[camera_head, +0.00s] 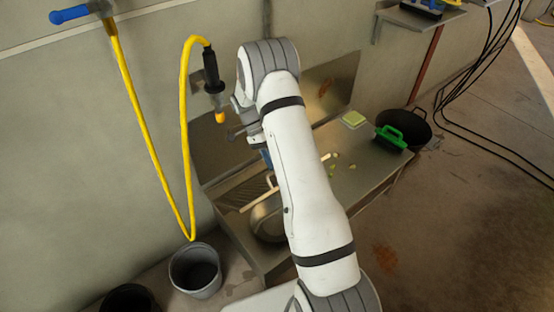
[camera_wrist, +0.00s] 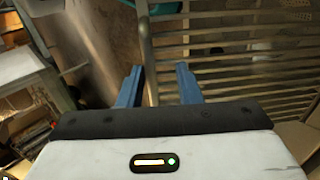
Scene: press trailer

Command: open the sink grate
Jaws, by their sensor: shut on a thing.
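The sink grate (camera_wrist: 250,77) shows in the wrist view as a panel of parallel metal slats, filling the right side. A metal bar along its left edge runs between the two blue fingers of my gripper (camera_wrist: 158,76), which is shut on the grate at this edge. In the head view my gripper (camera_head: 266,158) is mostly hidden behind my white arm. There the grate (camera_head: 241,189) shows as dark slats left of my arm, by the metal sink (camera_head: 266,221). I cannot tell the grate's exact tilt.
A yellow hose (camera_head: 186,130) with a black sprayer (camera_head: 212,70) hangs at the wall. A grey bucket (camera_head: 196,271) stands left of the sink. A green-handled brush (camera_head: 391,137), a black pan (camera_head: 412,128) and a yellow-green sponge (camera_head: 354,119) are at the counter's right. Open floor lies right.

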